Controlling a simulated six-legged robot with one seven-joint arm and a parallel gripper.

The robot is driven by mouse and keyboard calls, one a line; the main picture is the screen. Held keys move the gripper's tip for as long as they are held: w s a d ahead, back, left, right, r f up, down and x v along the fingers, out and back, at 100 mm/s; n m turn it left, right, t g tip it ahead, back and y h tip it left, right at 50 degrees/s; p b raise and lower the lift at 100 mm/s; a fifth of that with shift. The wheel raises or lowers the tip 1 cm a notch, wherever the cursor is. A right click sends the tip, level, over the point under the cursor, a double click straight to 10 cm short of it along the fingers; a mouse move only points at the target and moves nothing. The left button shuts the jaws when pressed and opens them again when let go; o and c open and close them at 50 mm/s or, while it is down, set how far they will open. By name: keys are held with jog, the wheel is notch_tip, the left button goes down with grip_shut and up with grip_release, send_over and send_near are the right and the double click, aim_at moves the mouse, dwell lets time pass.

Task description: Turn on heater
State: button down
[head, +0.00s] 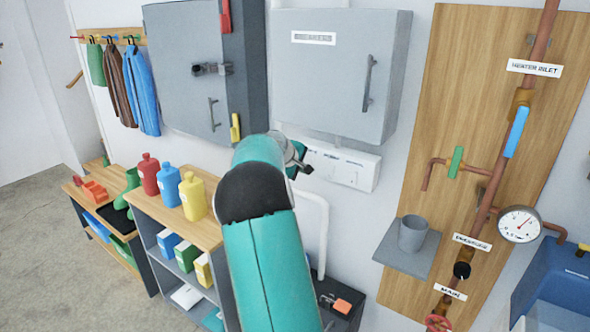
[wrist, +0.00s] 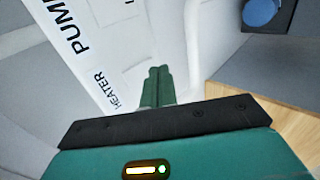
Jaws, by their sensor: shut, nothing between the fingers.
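A white switch panel (head: 342,166) is on the wall below the grey cabinet in the head view. In the wrist view the panel (wrist: 95,50) is close and slanted, with a large PUMP label (wrist: 77,32) and a HEATER label (wrist: 107,90). My gripper (wrist: 157,72) is shut and empty, with its green fingers together just right of the HEATER label. Whether the fingertips touch the panel cannot be told. The heater switch itself is not clearly seen and may be behind the fingers. In the head view my arm hides the panel's left end.
A grey cabinet (head: 335,70) is directly above the panel, and another cabinet (head: 190,75) is to its left. A wooden board with pipes (head: 480,150) is to the right. A shelf with bottles (head: 190,215) is at lower left. A white pipe (head: 322,230) runs below the panel.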

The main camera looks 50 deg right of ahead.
jog(key=shift+w+d, duration=0.1)
jog(key=shift+d, duration=0.4)
jog(key=shift+d+f, duration=0.2)
jog(key=shift+r, duration=0.15)
jog(key=shift+r, duration=0.8)
jog(key=shift+d, duration=0.1)
